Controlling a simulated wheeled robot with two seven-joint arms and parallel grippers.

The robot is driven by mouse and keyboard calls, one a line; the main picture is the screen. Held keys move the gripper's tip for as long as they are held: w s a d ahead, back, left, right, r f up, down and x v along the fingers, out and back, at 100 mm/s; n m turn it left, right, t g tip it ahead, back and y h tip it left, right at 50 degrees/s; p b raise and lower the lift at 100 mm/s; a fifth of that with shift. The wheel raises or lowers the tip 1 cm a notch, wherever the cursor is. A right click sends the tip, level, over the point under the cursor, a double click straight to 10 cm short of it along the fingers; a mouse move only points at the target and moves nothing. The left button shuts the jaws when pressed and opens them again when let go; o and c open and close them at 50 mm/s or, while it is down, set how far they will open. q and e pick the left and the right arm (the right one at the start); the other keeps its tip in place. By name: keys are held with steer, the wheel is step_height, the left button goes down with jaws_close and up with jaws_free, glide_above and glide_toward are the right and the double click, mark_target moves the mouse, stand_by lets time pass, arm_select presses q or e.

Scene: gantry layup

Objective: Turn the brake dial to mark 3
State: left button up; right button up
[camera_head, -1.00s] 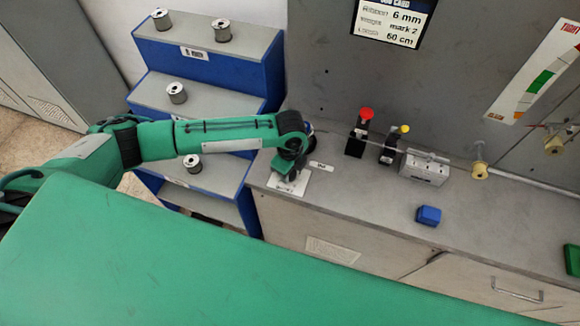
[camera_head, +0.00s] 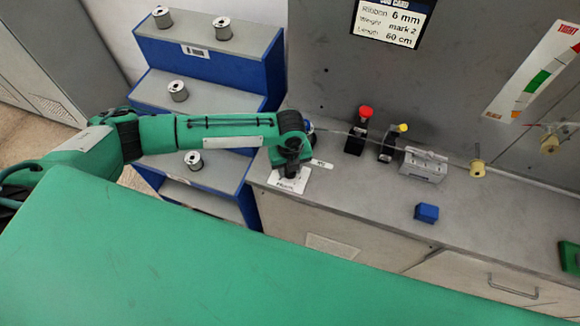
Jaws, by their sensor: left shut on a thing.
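The brake dial is mostly hidden under my left gripper (camera_head: 291,169), at the left end of the grey bench. A white plate (camera_head: 296,184) with dark lettering shows around the gripper's foot; its marks are too small to read. My left gripper points down over this plate and is shut on what I take to be the dial. The dial's pointer and present mark cannot be made out. My right gripper is out of view.
A screen (camera_head: 393,22) reads ribbon 6 mm, weight mark 2, length 60 cm. Red-topped (camera_head: 357,133) and yellow-topped (camera_head: 391,144) black posts, a grey block (camera_head: 422,166) and a blue block (camera_head: 427,213) stand on the bench (camera_head: 370,205). Spools sit on the blue steps (camera_head: 195,118).

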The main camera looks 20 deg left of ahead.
arm_select(q)
steer(key=shift+r, duration=0.1)
stand_by(0.4)
steer(key=o, duration=1)
step_height(320, 180, up, 14)
steer(key=b, duration=0.3)
steer(key=shift+b, duration=0.3)
